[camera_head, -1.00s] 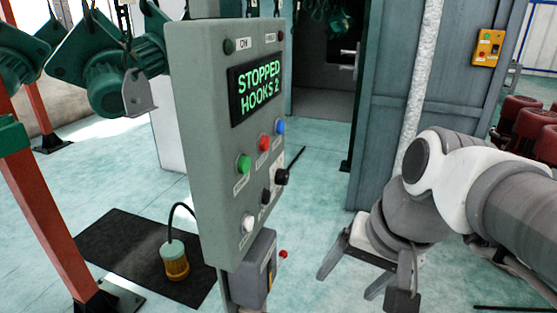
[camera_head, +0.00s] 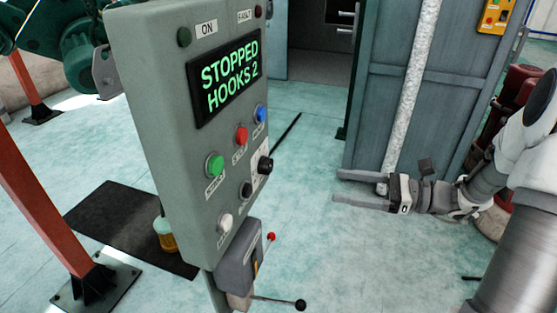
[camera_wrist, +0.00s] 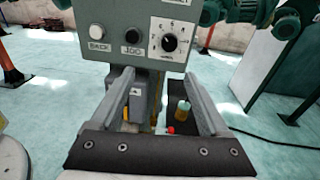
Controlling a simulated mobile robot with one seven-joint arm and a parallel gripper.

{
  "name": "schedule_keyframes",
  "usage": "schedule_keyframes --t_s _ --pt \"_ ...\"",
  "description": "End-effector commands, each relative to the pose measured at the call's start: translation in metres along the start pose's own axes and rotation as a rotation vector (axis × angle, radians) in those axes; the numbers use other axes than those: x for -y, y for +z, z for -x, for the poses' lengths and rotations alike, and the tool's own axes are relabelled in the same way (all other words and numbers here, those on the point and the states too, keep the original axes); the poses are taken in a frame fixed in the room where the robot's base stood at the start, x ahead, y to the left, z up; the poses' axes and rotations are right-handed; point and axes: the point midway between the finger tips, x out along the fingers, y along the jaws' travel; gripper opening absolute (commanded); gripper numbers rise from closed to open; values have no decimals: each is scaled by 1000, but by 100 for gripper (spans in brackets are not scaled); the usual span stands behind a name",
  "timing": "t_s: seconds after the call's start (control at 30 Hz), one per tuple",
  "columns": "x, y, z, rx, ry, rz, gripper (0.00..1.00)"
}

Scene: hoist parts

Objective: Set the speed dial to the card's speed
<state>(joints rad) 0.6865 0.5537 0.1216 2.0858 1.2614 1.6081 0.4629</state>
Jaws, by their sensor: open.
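The speed dial is a black knob (camera_head: 265,165) on a white scale plate, low on the right side of the grey control panel (camera_head: 160,110). In the wrist view the knob (camera_wrist: 170,42) shows face-on with numbers around it. The panel's screen (camera_head: 228,78) reads STOPPED HOOKS 2 in green. My gripper (camera_head: 337,186) is open and empty, to the right of the panel and apart from it. In the wrist view its two fingers (camera_wrist: 158,88) point toward the panel's lower edge, below the knob. No speed card can be made out.
A grey box with a lever (camera_head: 238,258) hangs below. A blue-grey cabinet (camera_head: 450,95) stands behind my arm.

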Motion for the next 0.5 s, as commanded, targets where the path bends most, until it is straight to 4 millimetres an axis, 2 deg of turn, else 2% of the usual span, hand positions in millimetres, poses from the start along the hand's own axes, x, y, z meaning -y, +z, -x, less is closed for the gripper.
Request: schedule_keyframes --t_s 0.1,0.23,0.37,0.5 --pt "9 -5 8 44 -45 -33 80" --pt "11 -6 4 56 -56 -41 80" --pt "11 -4 -16 56 -52 -41 80" --pt "13 -3 -46 55 -51 -41 80"
